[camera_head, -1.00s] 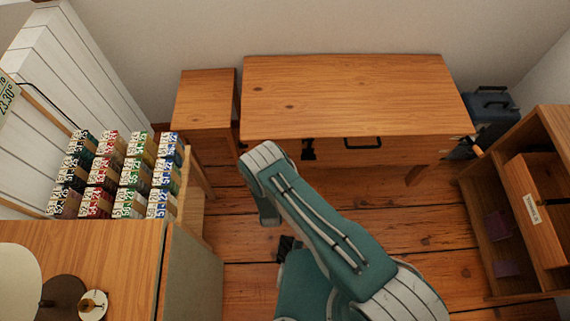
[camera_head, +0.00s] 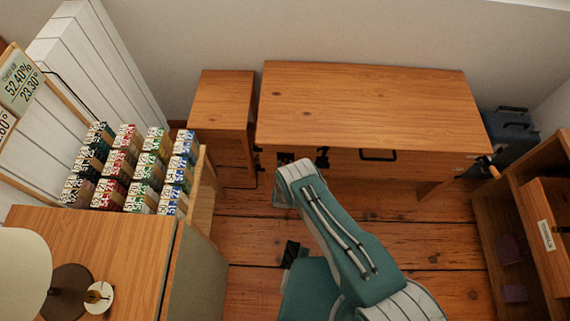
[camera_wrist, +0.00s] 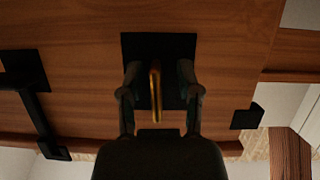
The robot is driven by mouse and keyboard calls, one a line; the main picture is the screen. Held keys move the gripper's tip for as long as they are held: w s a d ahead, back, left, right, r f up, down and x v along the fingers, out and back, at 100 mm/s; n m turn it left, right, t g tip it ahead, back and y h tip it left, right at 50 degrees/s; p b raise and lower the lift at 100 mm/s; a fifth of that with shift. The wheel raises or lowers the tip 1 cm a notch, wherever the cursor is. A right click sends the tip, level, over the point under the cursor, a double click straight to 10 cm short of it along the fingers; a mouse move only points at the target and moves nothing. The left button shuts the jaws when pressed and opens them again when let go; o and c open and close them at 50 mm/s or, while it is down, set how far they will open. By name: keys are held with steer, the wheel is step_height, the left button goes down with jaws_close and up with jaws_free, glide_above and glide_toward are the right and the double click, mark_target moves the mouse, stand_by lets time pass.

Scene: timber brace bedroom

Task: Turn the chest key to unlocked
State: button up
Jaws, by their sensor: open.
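The wooden chest (camera_head: 365,105) stands against the back wall in the head view, with black metal fittings on its front. In the wrist view its front panel (camera_wrist: 85,55) fills most of the picture. A black lock plate (camera_wrist: 159,45) is on the panel, and a thin brass key (camera_wrist: 155,90) sticks out of it, its bow seen nearly edge-on. My gripper (camera_wrist: 159,75) is open, with one finger on each side of the key. A gap shows on both sides, narrower on the left. My arm hides the gripper and key in the head view.
A black handle (camera_head: 378,155) is on the chest front. A small wooden table (camera_head: 222,100) stands left of the chest, a rack of patterned boxes (camera_head: 130,165) farther left. A wooden shelf unit (camera_head: 515,240) is at right. Bare floor (camera_head: 430,230) lies in front.

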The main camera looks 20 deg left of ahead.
steer(key=shift+d, duration=0.1)
jaws_close()
steer(key=shift+m, duration=0.3)
jaws_free()
steer(key=v, duration=1.2)
steer(key=shift+d, duration=0.15)
